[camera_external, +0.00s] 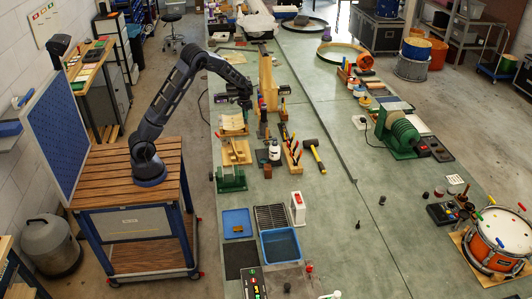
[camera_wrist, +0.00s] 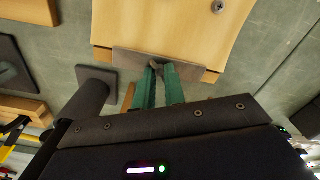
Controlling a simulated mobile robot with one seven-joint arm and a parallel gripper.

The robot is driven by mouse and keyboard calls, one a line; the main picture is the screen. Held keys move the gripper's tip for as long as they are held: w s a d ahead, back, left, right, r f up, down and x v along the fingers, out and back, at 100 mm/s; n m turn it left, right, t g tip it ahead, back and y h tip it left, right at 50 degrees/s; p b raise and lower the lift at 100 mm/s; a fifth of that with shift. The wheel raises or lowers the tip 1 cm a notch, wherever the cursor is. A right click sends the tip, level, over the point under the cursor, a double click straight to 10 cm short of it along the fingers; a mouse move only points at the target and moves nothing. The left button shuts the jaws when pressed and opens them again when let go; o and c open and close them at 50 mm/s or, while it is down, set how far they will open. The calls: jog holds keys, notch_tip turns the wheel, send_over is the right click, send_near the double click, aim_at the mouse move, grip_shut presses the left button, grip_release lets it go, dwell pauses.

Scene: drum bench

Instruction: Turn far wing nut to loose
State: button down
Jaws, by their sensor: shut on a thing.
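My gripper (camera_external: 248,102) is at the side of an upright wooden piece (camera_external: 267,82) on the long green bench. In the wrist view my green fingertips (camera_wrist: 159,72) are close together at a grey metal strip (camera_wrist: 125,60) along the edge of a pale wooden block (camera_wrist: 175,25). A small dark metal piece (camera_wrist: 154,68), probably the wing nut, shows between the fingertips. The fingers are shut on it. Its wings are mostly hidden, so I cannot tell how it is turned. In the external view the nut is too small to see.
A dark square plate on a post (camera_wrist: 92,88) is left of my fingers. A drum (camera_external: 497,240) sits at the right. The bench's middle strip is mostly clear.

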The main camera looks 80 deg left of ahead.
jog(key=n, duration=1.4)
jog(key=shift+n, duration=0.3)
jog(key=n, duration=0.3)
jog(key=shift+n, duration=0.3)
jog(key=n, duration=0.3)
jog(key=shift+n, duration=0.4)
jog(key=n, duration=0.6)
jog(key=shift+n, duration=0.4)
jog(key=c, duration=1.5)
grip_release()
